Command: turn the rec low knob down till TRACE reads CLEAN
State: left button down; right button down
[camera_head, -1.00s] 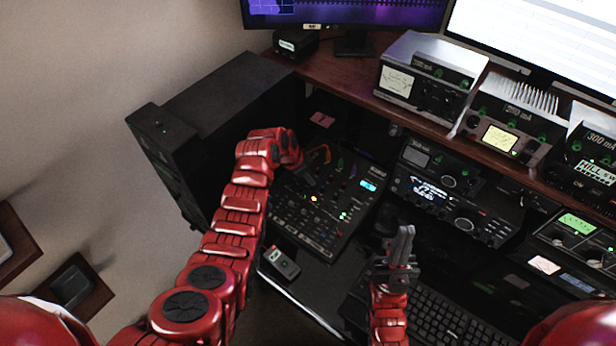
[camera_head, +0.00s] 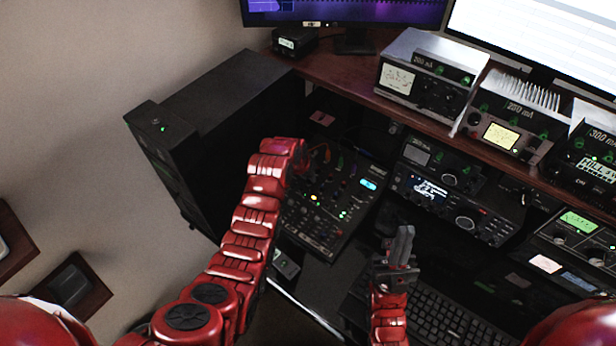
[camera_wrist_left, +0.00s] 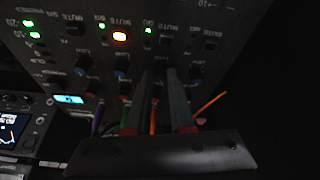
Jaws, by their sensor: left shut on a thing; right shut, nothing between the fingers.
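The mixer panel (camera_head: 322,222) lies on the desk with rows of small knobs and lit buttons. My left gripper (camera_wrist_left: 161,76) reaches down to its far-left part in the head view; the arm mostly hides the fingers there. In the left wrist view its fingers are closed on a small knob among the knob rows; the knob is largely hidden, and I cannot read its label. A small cyan display (camera_head: 368,184) glows on the mixer, also in the left wrist view (camera_wrist_left: 68,99); its text is too small to read. My right gripper (camera_head: 403,238) is shut and empty, right of the mixer.
Coloured cables (camera_wrist_left: 152,118) rise near the left fingers. A black cabinet (camera_head: 215,115) stands left of the mixer. Radios (camera_head: 455,205) stand to the right, with a keyboard (camera_head: 450,320) in front. A small remote-like device (camera_head: 286,265) lies before the mixer.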

pick_arm(q)
jog(key=shift+f+n+b, duration=0.1)
jog(key=shift+n+b, duration=0.2)
jog(key=shift+n, duration=0.7)
jog(key=shift+y, duration=0.3)
jog(key=c, duration=0.8)
grip_release()
jog(key=shift+s+a+r+b, duration=0.1)
jog(key=shift+s+r+b, duration=0.15)
jog(key=shift+r, duration=0.45)
jog(key=p+v, duration=0.8)
jog(key=v, duration=0.8)
jog(key=shift+s+p, duration=0.2)
jog(key=shift+p, duration=0.15)
